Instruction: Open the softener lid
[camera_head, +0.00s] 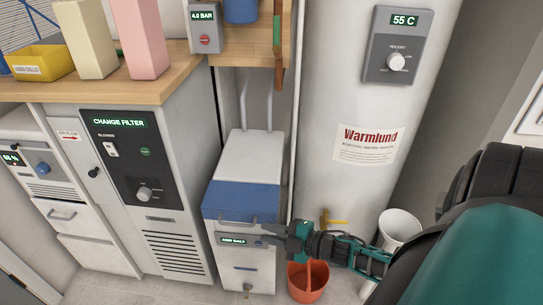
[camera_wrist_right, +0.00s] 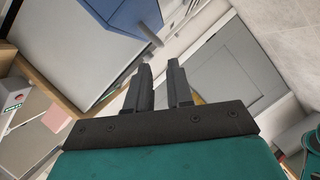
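The softener (camera_head: 249,160) is a white box with a blue lid (camera_head: 238,200) over its front top. A grey bar handle runs along the lid's front edge, above a display reading ADD SALT. The lid looks shut. My right gripper (camera_head: 268,235) reaches in from the right, its fingertips near the right end of the handle. In the right wrist view, the two dark fingers (camera_wrist_right: 160,85) stand apart with nothing between them. A grey bar end (camera_wrist_right: 148,32), likely the handle, lies beyond the fingertips. I cannot tell whether they touch it. My left gripper is out of view.
An orange bucket (camera_head: 308,280) stands on the floor right of the softener, below my right gripper. The white water heater (camera_head: 345,190) rises behind, with a white bin (camera_head: 400,225) beside it. A cabinet reading CHANGE FILTER (camera_head: 165,225) stands close on the left.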

